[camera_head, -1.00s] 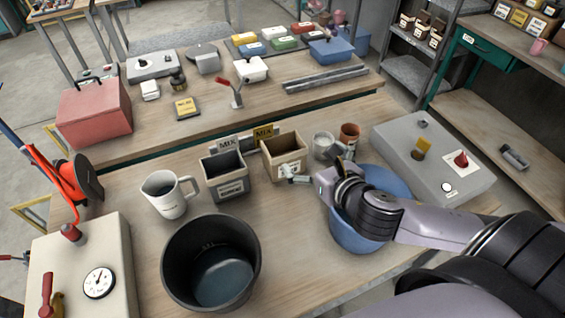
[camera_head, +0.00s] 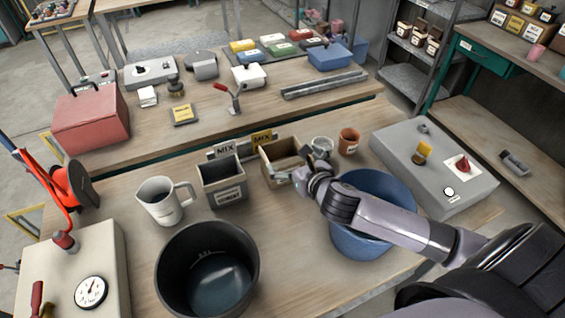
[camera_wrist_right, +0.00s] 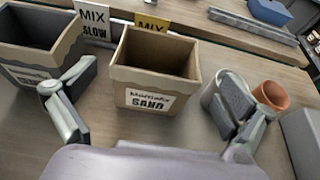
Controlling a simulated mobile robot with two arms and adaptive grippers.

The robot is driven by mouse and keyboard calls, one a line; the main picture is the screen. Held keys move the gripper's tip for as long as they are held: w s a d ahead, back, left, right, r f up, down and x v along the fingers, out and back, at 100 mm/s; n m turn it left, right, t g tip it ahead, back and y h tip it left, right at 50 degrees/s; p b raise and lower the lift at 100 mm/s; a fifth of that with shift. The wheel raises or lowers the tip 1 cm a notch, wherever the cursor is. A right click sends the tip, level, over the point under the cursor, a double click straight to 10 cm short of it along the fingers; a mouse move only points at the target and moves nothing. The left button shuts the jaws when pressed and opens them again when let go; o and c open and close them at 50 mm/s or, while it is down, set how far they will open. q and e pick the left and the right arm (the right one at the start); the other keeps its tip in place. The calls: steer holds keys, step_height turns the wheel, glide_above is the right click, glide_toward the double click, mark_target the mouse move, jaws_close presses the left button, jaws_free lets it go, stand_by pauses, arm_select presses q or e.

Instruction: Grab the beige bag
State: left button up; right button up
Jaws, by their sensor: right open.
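The beige bag (camera_head: 276,170), an open-topped, box-shaped bag, stands upright on the near workbench. In the right wrist view the beige bag (camera_wrist_right: 150,92) shows its "SAND" label and looks empty inside. My right gripper (camera_head: 300,164) is open at the bag's front right side. In the wrist view its two fingers are spread wide, one to the left of the bag and one to the right, with the bag ahead between them. I see no clear contact. My left gripper is not in view.
A grey "CEMENT" container (camera_head: 222,182) stands close left of the bag. A clear cup (camera_head: 322,144) and terracotta pot (camera_head: 348,141) stand close right. MIX signs (camera_head: 262,140) stand behind. A blue bucket (camera_head: 372,190) is under my right forearm; a black bucket (camera_head: 207,270) stands front left.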

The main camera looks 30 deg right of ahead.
mark_target(278, 145)
steer(key=p+x, duration=0.1)
steer(key=x, duration=0.2)
steer(key=shift+w+r, duration=0.1)
steer(key=shift+w, duration=0.1)
steer(key=p+x, duration=0.1)
steer(key=x, duration=0.2)
steer(key=shift+w, duration=0.15)
steer(key=shift+w+f, duration=0.3)
steer(key=shift+w, duration=0.15)
steer(key=shift+c, duration=0.4)
steer(key=c, duration=1.6)
steer(key=shift+r, duration=0.1)
